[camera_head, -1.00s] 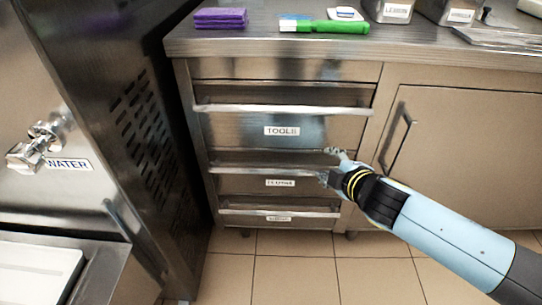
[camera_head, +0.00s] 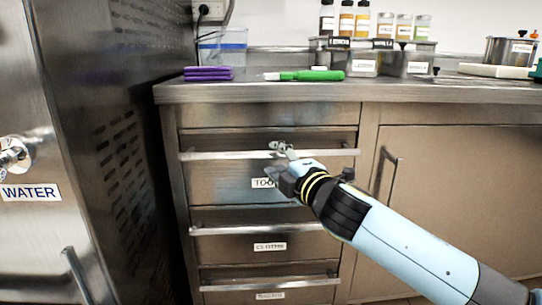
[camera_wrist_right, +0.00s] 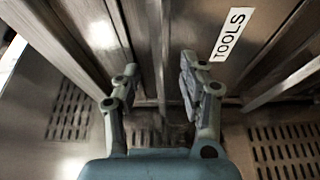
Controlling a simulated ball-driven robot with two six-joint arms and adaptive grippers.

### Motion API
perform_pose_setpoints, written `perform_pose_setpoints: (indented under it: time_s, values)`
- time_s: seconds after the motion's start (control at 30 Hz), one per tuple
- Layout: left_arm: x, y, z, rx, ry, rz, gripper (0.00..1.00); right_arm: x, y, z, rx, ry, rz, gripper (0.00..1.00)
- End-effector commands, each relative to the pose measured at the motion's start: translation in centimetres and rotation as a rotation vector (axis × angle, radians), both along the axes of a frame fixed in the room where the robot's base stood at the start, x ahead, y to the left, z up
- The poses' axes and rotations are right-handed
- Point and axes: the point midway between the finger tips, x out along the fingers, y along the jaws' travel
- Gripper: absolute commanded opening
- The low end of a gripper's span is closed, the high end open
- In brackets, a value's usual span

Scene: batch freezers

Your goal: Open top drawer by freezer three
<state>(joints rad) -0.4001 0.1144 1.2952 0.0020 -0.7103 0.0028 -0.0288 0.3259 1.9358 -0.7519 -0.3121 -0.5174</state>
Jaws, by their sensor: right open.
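The top drawer (camera_head: 225,180) has a steel front with a TOOLS label (camera_head: 262,183) and a long horizontal bar handle (camera_head: 220,155). It looks shut. My right gripper (camera_head: 280,163) is open in front of this drawer, with one finger at the height of the bar and the other lower, partly covering the label. In the right wrist view my gripper (camera_wrist_right: 157,88) has its fingers apart. The handle bar (camera_wrist_right: 159,45) runs between them, and the TOOLS label (camera_wrist_right: 231,34) is beside one finger. I cannot tell whether the fingers touch the bar. My left gripper is out of view.
Two lower drawers (camera_head: 225,246) have similar bar handles. A cabinet door (camera_head: 450,190) is at the right, and a tall steel unit with a WATER label (camera_head: 30,192) at the left. The counter (camera_head: 400,92) above holds purple cloths (camera_head: 208,73), a green-handled tool (camera_head: 312,75) and bottles.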

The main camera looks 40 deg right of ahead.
Motion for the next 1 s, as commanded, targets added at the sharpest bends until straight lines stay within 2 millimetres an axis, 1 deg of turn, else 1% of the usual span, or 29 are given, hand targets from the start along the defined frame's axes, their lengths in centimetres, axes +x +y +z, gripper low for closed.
perform_pose_setpoints:
  time_s: [0.03, 0.1, 0.23, 0.33, 0.57, 0.9, 1.0]
  values:
    - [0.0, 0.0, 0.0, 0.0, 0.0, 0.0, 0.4, 0.9, -0.1, 0.1, 0.003, -0.002, 0.0, 0.42]
    - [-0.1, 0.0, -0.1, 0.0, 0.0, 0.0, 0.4, 1.9, -0.3, 0.0, 0.002, -0.001, 0.0, 0.42]
    - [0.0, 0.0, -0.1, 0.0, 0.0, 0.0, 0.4, 3.1, -0.5, 0.0, 0.002, 0.0, 0.0, 0.42]
    - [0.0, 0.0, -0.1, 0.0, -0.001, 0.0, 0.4, 3.5, -0.5, 0.0, 0.001, 0.001, 0.0, 0.42]
    - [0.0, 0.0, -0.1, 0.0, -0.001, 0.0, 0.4, 3.5, -0.5, -0.1, 0.001, 0.001, 0.0, 0.42]
    - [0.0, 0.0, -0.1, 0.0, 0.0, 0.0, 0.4, 3.5, -0.5, -0.1, 0.001, 0.001, 0.001, 0.0]
    - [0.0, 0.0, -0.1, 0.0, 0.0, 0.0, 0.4, 3.5, -0.5, -0.1, 0.001, 0.001, 0.001, 0.0]
